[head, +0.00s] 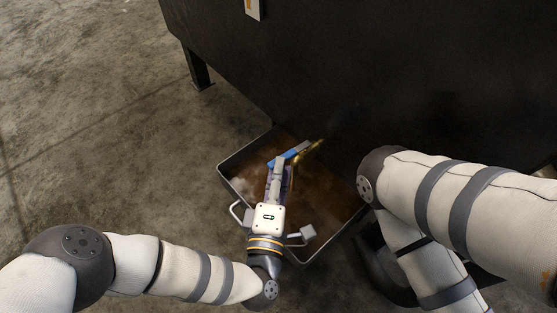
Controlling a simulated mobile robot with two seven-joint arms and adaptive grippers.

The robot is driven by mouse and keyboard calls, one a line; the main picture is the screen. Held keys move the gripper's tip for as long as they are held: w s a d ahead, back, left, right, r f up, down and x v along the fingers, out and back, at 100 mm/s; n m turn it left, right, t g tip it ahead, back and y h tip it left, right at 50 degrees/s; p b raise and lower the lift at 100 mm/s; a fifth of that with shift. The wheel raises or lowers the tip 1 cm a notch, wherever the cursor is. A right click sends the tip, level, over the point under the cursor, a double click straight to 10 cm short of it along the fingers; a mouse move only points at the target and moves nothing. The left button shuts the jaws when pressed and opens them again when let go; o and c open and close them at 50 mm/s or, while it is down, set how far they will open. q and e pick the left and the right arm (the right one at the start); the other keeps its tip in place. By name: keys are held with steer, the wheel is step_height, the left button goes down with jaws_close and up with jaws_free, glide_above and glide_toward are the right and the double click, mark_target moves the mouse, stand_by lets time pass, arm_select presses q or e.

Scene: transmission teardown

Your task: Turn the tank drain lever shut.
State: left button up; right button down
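The tank (330,70) is a large dark box filling the upper right. A brass drain valve (310,150) sticks out low on its front. The drain lever (296,152) has a blue handle, slanting from upper right to lower left beside the brass. My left gripper (279,166) reaches up from below, with its fingers at the blue handle. One finger covers the middle of the lever, so I cannot tell whether the fingers are closed on it or only beside it. My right arm comes in from the right and folds back down; its gripper is not in view.
A rectangular metal pan (230,155) with wire handles and brown, murky liquid sits below the valve. A tank leg (199,70) stands at the upper left. The concrete floor (90,120) to the left is clear.

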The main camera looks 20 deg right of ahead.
mark_target(290, 156)
arm_select(q)
steer(key=b+x, duration=0.1)
steer(key=x, duration=0.2)
steer(key=shift+w+d, duration=0.15)
steer(key=shift+c, duration=0.3)
jaws_close()
